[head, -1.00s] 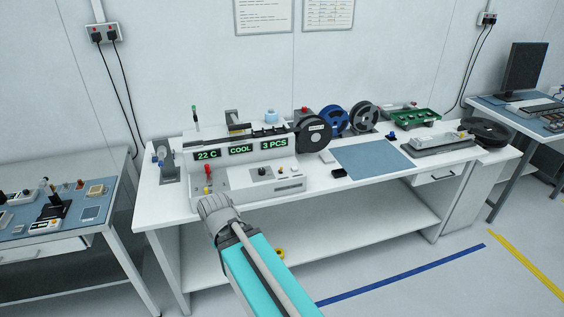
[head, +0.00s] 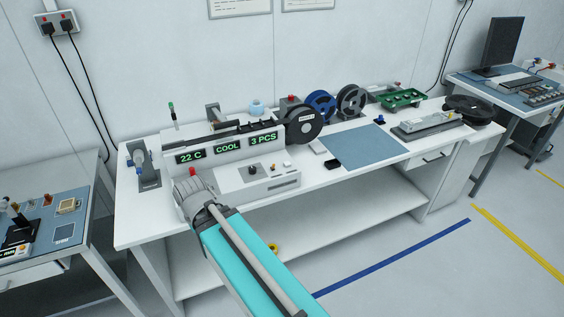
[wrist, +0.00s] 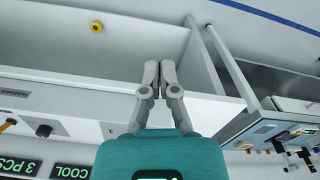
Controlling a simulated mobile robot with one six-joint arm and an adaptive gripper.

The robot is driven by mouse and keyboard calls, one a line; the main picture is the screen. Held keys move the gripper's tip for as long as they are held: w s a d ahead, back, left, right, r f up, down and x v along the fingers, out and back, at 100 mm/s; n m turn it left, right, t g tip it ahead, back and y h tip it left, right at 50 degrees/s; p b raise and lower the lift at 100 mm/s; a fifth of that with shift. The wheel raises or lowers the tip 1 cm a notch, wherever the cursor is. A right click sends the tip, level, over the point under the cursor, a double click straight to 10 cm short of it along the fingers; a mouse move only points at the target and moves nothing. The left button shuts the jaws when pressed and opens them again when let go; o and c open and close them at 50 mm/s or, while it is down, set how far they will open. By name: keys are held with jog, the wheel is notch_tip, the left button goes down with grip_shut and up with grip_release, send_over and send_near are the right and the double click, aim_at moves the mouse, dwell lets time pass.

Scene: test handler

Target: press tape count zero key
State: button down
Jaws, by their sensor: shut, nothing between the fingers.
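The test handler (head: 225,186) is a white machine on the bench. Its green displays read "22 C" (head: 190,157), "COOL" (head: 228,147) and "3 PCS" (head: 263,138); the "3 PCS" display (wrist: 18,165) and "COOL" display (wrist: 70,171) appear upside down in the wrist view. A dark knob (head: 253,171) and two small keys, one yellowish (head: 275,166) and one pale (head: 287,164), sit below the displays. Key labels are too small to read.
A red knob (head: 192,172) shows just behind my arm at the handler's left end. Black (head: 303,124) and blue (head: 319,104) reels stand right of the displays. A blue mat (head: 364,147) lies clear on the bench. Another bench (head: 75,215) stands at left.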

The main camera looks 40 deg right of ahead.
jog(key=shift+d, duration=0.3)
jog(key=shift+w+d, duration=0.1)
jog(key=shift+w, duration=0.05)
notch_tip(320, 180, up, 7)
jog(key=m+t+y+p, duration=0.1)
jog(key=m+t+y, duration=0.3)
jog(key=t, duration=0.5)
send_over(288, 164)
jog(key=shift+d+m+h, duration=0.15)
jog(key=shift+m+h, duration=0.25)
jog(key=shift+f, duration=0.1)
notch_tip(288, 164, down, 9)
jog(key=b, duration=0.8)
jog(key=shift+r, duration=0.2)
jog(key=shift+w+f+b, duration=0.1)
jog(key=shift+b, duration=0.2)
